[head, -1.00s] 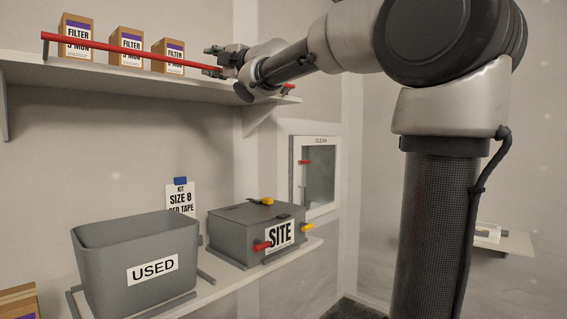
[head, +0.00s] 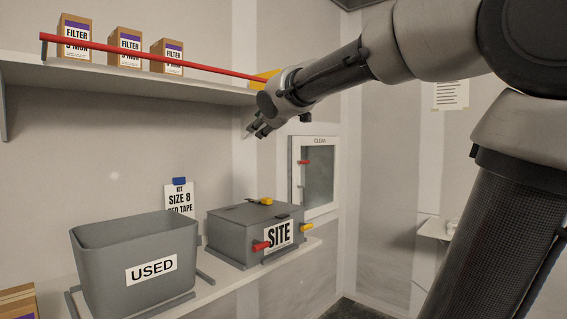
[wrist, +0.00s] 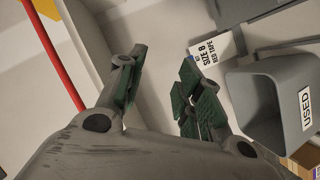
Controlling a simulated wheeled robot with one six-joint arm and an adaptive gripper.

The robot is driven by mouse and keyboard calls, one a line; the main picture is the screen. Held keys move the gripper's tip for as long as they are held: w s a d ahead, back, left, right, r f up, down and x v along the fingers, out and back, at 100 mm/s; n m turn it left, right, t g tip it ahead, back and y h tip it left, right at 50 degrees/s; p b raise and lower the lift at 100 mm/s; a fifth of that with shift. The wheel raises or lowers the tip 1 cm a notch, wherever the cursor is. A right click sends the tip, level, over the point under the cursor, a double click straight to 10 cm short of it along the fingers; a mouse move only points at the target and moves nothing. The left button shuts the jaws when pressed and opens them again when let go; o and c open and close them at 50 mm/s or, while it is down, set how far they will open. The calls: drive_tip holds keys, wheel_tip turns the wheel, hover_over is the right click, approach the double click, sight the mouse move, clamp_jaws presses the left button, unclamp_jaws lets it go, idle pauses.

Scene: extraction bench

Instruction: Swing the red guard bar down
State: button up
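The red guard bar (head: 210,67) runs along the front of the upper shelf, above its edge and in front of the filter boxes. Its right part is hidden behind my wrist in the head view. It also crosses the upper left of the wrist view (wrist: 55,57). My gripper (head: 257,130) is below and to the right of the bar, apart from it. In the wrist view my gripper (wrist: 158,88) has its green-padded fingers spread with nothing between them. A yellow part (head: 266,77) shows by the bar's right side, partly covered by my arm.
Several filter boxes (head: 75,38) stand on the upper shelf (head: 110,78). Below are a grey USED bin (head: 110,265) and a grey SITE box (head: 235,232) with red and yellow handles. A CLEAN cabinet (head: 318,180) is on the wall to the right.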

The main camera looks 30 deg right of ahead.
drive_tip(key=s+d+f+m+g, duration=0.2)
drive_tip(key=s+f+m+g, duration=0.1)
drive_tip(key=s+f, duration=0.4)
wheel_tip(320, 180, down, 3)
drive_tip(key=shift+s+d+f+m+h, duration=0.1)
drive_tip(key=shift+s+d+m+h, duration=0.15)
drive_tip(key=shift+m+h, duration=0.15)
